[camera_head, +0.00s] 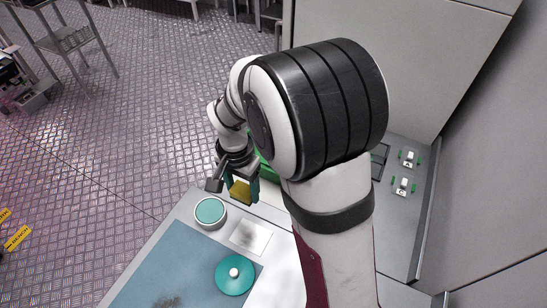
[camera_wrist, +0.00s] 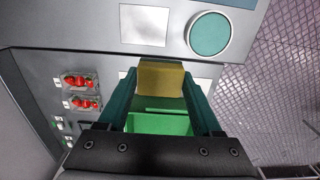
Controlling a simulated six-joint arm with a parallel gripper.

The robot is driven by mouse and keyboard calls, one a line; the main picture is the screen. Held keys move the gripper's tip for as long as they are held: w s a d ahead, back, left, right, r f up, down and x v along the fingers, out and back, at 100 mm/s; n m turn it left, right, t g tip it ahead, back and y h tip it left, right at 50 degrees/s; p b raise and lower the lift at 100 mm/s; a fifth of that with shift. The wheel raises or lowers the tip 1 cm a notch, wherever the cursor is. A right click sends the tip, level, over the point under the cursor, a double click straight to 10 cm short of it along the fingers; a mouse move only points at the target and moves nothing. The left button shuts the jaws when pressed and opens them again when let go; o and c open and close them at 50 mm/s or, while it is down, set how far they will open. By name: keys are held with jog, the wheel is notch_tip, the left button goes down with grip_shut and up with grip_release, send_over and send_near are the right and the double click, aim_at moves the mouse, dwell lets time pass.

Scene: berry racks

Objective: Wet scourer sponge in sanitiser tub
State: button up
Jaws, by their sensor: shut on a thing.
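A yellow-brown sponge (camera_head: 241,191) is held between the fingers of my gripper (camera_head: 238,184), which is shut on it. In the wrist view the sponge (camera_wrist: 161,79) sits across the fingertips, and its lower part is partly out of sight. The round sanitiser tub (camera_head: 208,227) has a pale rim and a teal surface inside. It stands on the bench just left of and nearer than my gripper in the head view. In the wrist view the tub (camera_wrist: 208,57) is at the upper right, apart from the sponge.
A teal disc with a white knob (camera_head: 234,275) lies on the blue mat (camera_head: 165,270). A pale square plate (camera_head: 251,237) lies near the tub. A green container (camera_wrist: 158,125) is below my gripper. Small trays with red berries (camera_wrist: 80,82) are at the left in the wrist view.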

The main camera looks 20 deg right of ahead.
send_over(210, 210)
jog(key=shift+f, duration=3.4)
jog(key=shift+s+f, duration=0.1)
jog(key=shift+f, duration=0.5)
jog(key=shift+r, duration=0.1)
notch_tip(210, 210, up, 7)
